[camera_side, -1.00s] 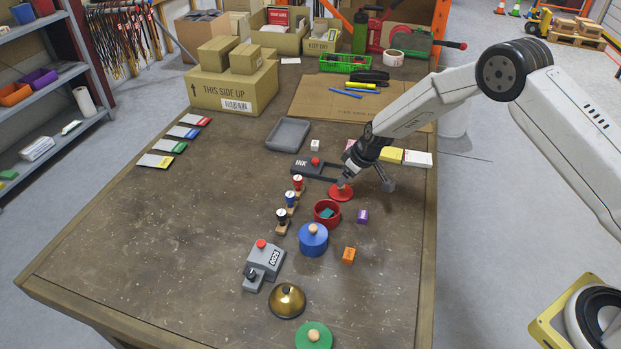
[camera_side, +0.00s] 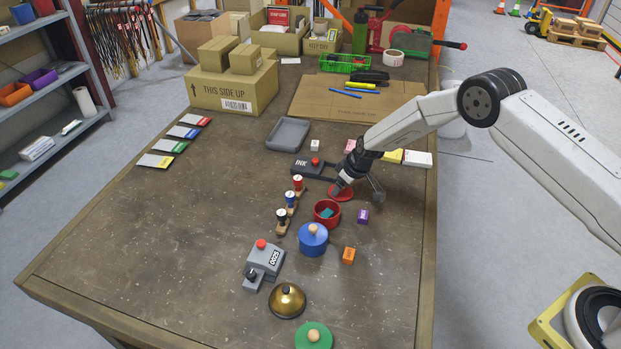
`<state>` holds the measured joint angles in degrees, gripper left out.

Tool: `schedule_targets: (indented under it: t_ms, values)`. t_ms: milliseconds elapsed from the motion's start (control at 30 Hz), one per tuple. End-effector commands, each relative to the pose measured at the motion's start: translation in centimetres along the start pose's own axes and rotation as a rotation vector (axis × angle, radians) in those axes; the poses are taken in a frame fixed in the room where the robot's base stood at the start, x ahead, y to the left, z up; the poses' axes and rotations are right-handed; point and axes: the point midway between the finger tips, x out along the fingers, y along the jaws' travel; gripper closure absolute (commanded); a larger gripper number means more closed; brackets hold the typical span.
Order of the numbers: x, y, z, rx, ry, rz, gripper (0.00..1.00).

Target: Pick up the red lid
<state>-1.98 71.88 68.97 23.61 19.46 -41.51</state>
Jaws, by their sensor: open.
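The red lid (camera_side: 342,194) lies flat on the table, just behind an open red round container (camera_side: 327,205) that has a teal item inside. My gripper (camera_side: 354,189) is open, low over the lid, with one finger at the lid's left part and the other finger out past its right side. The jaws cover the lid's middle, so its knob is hidden. I cannot tell whether the fingers touch the lid.
A blue lidded container (camera_side: 313,240), a purple block (camera_side: 362,216) and an orange block (camera_side: 348,255) stand in front. Several stamps (camera_side: 291,199) and an ink pad (camera_side: 307,167) are at the left. The table's left front (camera_side: 160,260) is clear.

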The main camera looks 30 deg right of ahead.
Motion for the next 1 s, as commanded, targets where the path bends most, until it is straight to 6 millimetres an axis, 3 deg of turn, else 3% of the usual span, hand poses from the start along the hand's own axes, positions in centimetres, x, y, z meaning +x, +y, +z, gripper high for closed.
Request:
schedule_targets:
  t_ms: [267, 500, 1000]
  values:
    - [-0.03, 0.01, 0.00, 0.000, 0.000, 0.000, 0.28]
    - [-0.04, 0.01, 0.00, 0.000, 0.000, 0.000, 1.00]
    - [-0.46, 0.02, -0.21, 0.000, 0.001, 0.000, 1.00]
